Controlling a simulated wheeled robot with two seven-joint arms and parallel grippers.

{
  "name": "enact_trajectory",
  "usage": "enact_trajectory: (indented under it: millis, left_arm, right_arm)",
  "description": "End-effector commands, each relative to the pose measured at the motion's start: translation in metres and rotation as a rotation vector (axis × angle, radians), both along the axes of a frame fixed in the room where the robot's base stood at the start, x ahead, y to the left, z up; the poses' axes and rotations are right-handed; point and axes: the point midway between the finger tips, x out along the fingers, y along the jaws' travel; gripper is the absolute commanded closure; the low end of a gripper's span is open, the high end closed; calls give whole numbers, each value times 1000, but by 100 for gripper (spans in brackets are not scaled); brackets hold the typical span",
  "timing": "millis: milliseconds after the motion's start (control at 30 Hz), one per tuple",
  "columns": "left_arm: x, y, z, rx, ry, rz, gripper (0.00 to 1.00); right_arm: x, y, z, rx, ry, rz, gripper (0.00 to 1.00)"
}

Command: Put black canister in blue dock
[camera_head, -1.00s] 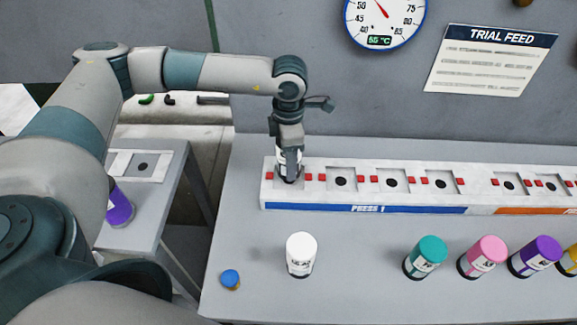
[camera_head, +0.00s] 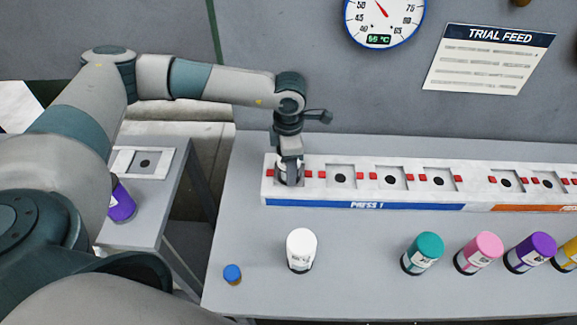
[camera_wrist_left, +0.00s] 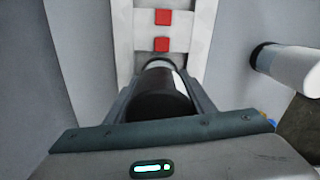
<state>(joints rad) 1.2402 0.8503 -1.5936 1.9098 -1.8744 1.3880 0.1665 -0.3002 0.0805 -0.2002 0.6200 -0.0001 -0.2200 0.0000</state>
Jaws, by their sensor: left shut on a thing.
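My left gripper (camera_head: 289,172) is at the leftmost socket of the long white dock (camera_head: 330,192), whose front carries a blue strip reading "PRESS 1" (camera_head: 368,205). It is shut on a canister with a black top (camera_wrist_left: 160,95) and a white label, clearest in the left wrist view. In the head view the canister is mostly hidden by the fingers. It stands upright at the leftmost socket, but I cannot tell whether it is fully seated. The right gripper is not in view.
A white canister (camera_head: 300,250) stands in front of the dock, with a small blue knob (camera_head: 232,274) to its left. Teal (camera_head: 423,252), pink (camera_head: 479,252) and purple (camera_head: 531,252) canisters stand at the right. The other visible sockets are empty. A side table (camera_head: 150,195) is at the left.

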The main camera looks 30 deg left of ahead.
Motion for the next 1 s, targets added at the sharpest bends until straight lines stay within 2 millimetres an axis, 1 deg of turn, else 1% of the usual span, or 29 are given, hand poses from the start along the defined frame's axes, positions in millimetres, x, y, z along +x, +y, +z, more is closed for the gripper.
enact_trajectory:
  millis: [33, 133, 167, 200, 233, 467, 667, 800, 867, 1000]
  left_arm:
    - [-3, 0, -7, 2, 6, -1, 79]
    - [-3, 0, -10, 3, 8, -1, 79]
    - [-4, 0, -9, 3, 10, -1, 44]
    - [-4, 0, -10, 4, 10, -1, 34]
    - [-5, 0, -10, 3, 11, -2, 32]
    - [-7, -1, -12, 1, 17, -4, 32]
    - [-7, -2, -7, -1, 17, -5, 32]
    - [-7, -3, 1, -2, 18, -6, 32]
    - [-6, -3, 4, -4, 16, -5, 32]
    - [-4, -2, 30, -2, 8, -5, 32]
  right_arm:
    - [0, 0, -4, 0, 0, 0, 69]
    - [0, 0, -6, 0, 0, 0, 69]
    - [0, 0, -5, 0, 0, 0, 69]
    - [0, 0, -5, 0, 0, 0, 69]
    - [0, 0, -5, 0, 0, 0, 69]
    - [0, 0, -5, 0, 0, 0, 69]
    - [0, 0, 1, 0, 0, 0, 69]
    - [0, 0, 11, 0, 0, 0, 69]
    - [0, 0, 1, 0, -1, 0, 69]
    - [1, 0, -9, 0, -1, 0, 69]
